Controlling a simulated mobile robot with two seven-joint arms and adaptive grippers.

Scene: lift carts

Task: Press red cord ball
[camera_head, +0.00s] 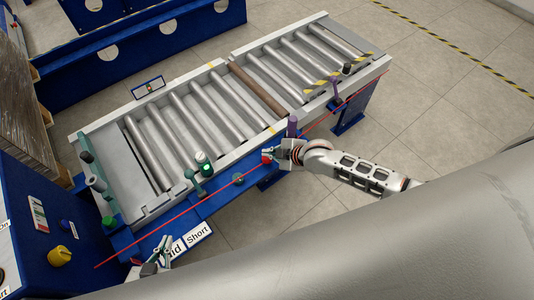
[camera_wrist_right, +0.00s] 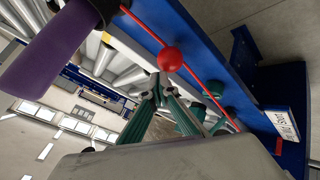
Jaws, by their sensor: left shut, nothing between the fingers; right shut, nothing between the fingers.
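The red cord ball (camera_wrist_right: 170,59) hangs on a thin red cord in the right wrist view. The red cord (camera_head: 330,115) runs along the near side of the roller conveyor in the head view. My right gripper (camera_wrist_right: 159,82) is shut and empty, its tips close to the ball; I cannot tell whether they touch it. In the head view my right gripper (camera_head: 270,154) is at the conveyor's near edge, and the ball cannot be told clearly from the gripper there. My left gripper (camera_head: 158,258) is shut and empty, low by the white label plates.
The roller conveyor (camera_head: 215,64) fills the middle. A blue control panel (camera_head: 55,250) is at left. The floor at right is clear.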

